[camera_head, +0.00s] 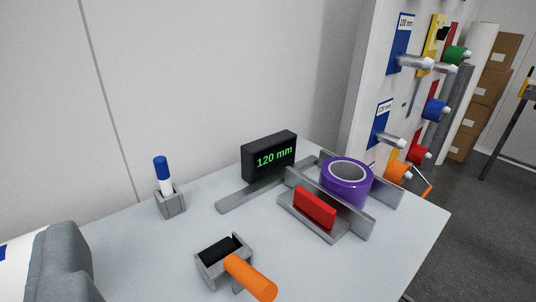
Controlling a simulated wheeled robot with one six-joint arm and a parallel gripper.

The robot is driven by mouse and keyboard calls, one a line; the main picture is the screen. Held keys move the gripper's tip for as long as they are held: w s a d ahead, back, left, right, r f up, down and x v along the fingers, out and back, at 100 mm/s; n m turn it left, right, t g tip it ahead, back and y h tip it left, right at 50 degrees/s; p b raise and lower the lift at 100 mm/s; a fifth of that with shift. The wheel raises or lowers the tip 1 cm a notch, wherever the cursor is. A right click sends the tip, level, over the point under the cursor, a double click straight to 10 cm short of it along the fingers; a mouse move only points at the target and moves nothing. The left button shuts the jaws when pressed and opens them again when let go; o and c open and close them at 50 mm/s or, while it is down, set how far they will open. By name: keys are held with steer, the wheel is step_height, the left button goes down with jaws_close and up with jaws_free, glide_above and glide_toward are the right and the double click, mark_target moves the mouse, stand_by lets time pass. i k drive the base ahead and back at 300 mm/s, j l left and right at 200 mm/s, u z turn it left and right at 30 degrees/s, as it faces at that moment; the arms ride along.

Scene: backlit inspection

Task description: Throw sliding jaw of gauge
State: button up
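The gauge stands on the pale table, with a black display (269,157) reading "120 mm" in green at its back. A flat grey rail (238,201) runs out to the left of it. A grey upright plate, seemingly the sliding jaw (352,215), stands in front of a purple ring-shaped roll (346,184). A red block (314,208) sits on the plate's near side, above a grey base. Another grey plate shows behind the roll, partly hidden. Whether the jaws touch the roll I cannot tell. My gripper is not recognisable in the picture.
An orange handle (252,279) leans from a grey holder with a black inside (222,248) at the front. A blue-capped marker (162,175) stands in a small grey block. A white-and-grey object (48,262) fills the lower left. A rack with coloured rolls stands behind right.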

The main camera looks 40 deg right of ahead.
mark_target(329, 216)
steer(key=z, duration=1.1)
